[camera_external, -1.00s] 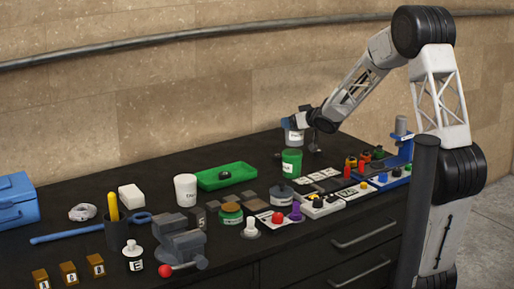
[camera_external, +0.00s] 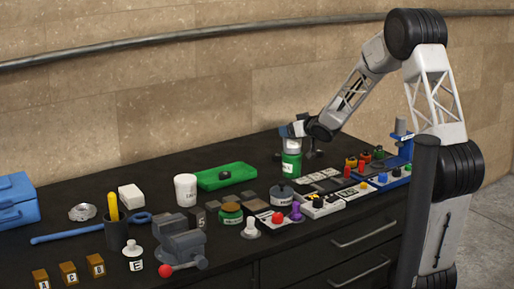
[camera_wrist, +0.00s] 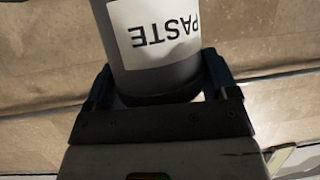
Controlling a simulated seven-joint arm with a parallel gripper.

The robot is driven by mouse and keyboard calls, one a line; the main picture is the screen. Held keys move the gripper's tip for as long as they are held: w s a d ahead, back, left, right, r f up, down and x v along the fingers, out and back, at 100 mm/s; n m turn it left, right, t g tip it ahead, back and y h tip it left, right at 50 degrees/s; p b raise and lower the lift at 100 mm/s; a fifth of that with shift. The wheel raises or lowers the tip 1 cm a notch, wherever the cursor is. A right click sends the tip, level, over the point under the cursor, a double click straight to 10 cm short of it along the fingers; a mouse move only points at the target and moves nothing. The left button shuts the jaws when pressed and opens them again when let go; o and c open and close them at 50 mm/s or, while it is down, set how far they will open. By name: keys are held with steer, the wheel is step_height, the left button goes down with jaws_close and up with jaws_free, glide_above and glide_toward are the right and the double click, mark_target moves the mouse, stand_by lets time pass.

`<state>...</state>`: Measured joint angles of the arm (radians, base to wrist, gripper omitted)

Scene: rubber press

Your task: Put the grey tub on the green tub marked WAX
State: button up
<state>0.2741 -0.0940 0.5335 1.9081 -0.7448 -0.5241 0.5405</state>
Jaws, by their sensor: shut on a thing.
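The grey tub (camera_external: 293,146) has a white label that reads PASTE in the wrist view (camera_wrist: 155,75). My gripper (camera_external: 296,130) is shut on it, with one blue-tipped finger on each side in the wrist view (camera_wrist: 160,82). The green tub (camera_external: 291,166) stands upright on the dark bench with a white label too small to read here. The grey tub is directly over the green tub, at or very near its top; I cannot tell whether they touch. The wrist view does not show the green tub.
A green tray (camera_external: 226,176) with a dark round piece lies to the left, and a white tub (camera_external: 186,189) stands left of it. A dark lidded pot (camera_external: 282,196) is in front. Switch boxes (camera_external: 320,206) and a blue rack (camera_external: 392,176) fill the right side.

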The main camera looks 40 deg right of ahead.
steer(key=shift+f, duration=0.1)
stand_by(0.3)
steer(key=o, duration=1.1)
steer(key=shift+f, duration=0.1)
steer(key=shift+s+r, duration=0.35)
steer(key=v, duration=1.1)
steer(key=shift+s+d, duration=0.1)
steer(key=shift+r, duration=0.1)
